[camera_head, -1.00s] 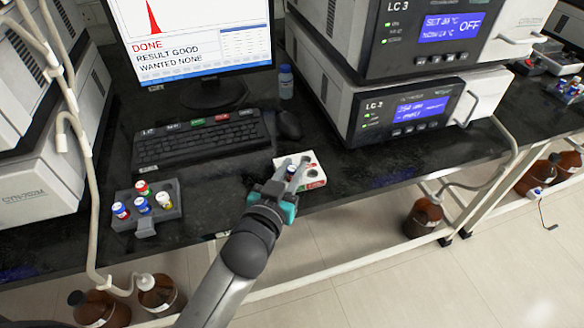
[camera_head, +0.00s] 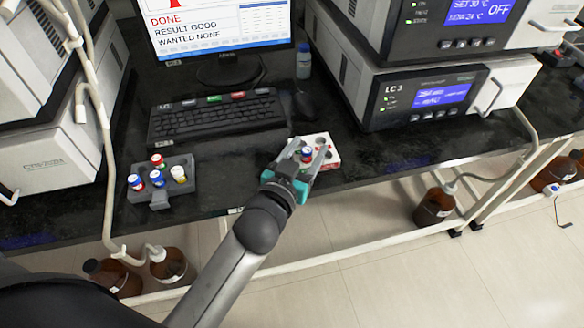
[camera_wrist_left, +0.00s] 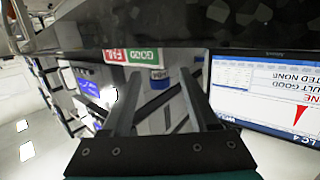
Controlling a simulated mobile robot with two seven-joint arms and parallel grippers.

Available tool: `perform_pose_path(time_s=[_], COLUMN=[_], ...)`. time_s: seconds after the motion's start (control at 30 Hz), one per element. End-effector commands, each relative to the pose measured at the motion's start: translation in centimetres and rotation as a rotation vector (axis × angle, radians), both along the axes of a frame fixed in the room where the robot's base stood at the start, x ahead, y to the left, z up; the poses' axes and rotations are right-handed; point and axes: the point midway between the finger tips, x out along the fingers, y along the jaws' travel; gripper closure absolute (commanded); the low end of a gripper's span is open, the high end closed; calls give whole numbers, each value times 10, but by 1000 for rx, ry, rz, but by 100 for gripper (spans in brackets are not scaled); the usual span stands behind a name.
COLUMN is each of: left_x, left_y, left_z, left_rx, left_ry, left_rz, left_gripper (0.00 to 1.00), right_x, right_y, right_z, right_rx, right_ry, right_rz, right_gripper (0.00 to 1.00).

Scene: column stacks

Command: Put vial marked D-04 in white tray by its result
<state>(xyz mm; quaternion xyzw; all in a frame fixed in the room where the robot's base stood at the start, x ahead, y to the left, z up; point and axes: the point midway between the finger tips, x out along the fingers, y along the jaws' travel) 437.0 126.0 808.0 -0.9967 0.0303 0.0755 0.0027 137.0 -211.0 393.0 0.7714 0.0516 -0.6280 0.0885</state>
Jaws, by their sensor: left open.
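The white tray (camera_head: 333,161) lies near the bench's front edge in the head view, with round wells on top. A grey rack (camera_head: 160,197) to the left holds several vials with red, blue and white-yellow caps (camera_head: 158,160). The wrist view shows the spread fingers (camera_wrist_left: 157,95). The monitor (camera_head: 215,35) reads RESULT GOOD.
A blue-capped bottle (camera_head: 303,62) stands beside the monitor. The LC 3 instrument (camera_head: 425,97) is at the right. Brown bottles (camera_head: 435,205) stand below the bench. Clear bench lies between rack and tray.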

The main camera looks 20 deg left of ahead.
Motion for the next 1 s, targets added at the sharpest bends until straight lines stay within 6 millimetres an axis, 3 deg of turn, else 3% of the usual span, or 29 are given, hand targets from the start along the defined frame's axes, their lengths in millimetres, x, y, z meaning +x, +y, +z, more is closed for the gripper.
perform_pose_path(time_s=[0.37,1.0], left_x=[0,-96], left_y=[0,6], left_z=[0,15], left_rx=[0,-1], left_ry=[0,4], left_rz=[0,1], left_gripper=[40,40], right_x=[23,-17], right_y=[17,-12], right_z=[26,10], right_rx=[16,-11], right_ry=[-6,2], right_rz=[-1,0], right_gripper=[100,100])
